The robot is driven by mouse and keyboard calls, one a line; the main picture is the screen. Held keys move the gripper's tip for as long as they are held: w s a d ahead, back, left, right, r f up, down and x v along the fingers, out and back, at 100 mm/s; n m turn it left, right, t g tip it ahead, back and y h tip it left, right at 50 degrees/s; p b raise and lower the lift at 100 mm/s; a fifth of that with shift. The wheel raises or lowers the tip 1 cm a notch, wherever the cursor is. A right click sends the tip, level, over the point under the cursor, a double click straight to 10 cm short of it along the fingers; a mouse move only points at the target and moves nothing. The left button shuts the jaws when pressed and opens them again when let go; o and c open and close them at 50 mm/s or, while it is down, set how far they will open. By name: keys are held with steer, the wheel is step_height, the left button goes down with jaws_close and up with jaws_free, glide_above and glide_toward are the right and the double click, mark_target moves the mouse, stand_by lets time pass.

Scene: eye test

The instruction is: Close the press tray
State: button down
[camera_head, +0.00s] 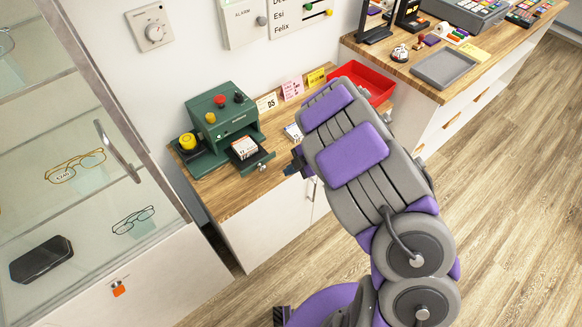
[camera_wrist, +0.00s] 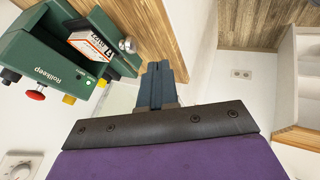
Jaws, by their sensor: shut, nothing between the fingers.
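The green press (camera_head: 222,122) stands on the wooden counter against the wall. Its tray (camera_head: 268,160) sticks out at the front, pulled open, with a small white and orange box (camera_head: 245,147) in it. A round metal knob (camera_head: 262,167) sits on the tray's front. In the wrist view the press (camera_wrist: 55,65) appears upside down, with the box (camera_wrist: 90,44) in the tray and the knob (camera_wrist: 127,45) at its outer end. My gripper (camera_head: 293,168) is shut and empty, just right of the tray front and apart from it. Its fingers (camera_wrist: 158,72) show in the wrist view, right of the knob.
Small cards (camera_head: 292,88) stand behind, and a red bin (camera_head: 372,82) is at the right. A glass cabinet with a handle (camera_head: 118,152) stands at the left. The floor in front is free.

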steer(key=w+a+f+b, duration=0.1)
steer(key=a+f, duration=0.1)
steer(key=w+a+f, duration=0.1)
steer(key=f, duration=0.1)
steer(key=w+a+f+b, duration=0.1)
steer(key=a+f, duration=0.1)
steer(key=shift+w+a+f+b, duration=0.1)
steer(key=shift+w+a+b, duration=0.2)
steer(key=shift+w+a, duration=0.5)
steer(key=shift+w, duration=0.1)
steer(key=shift+w, duration=0.15)
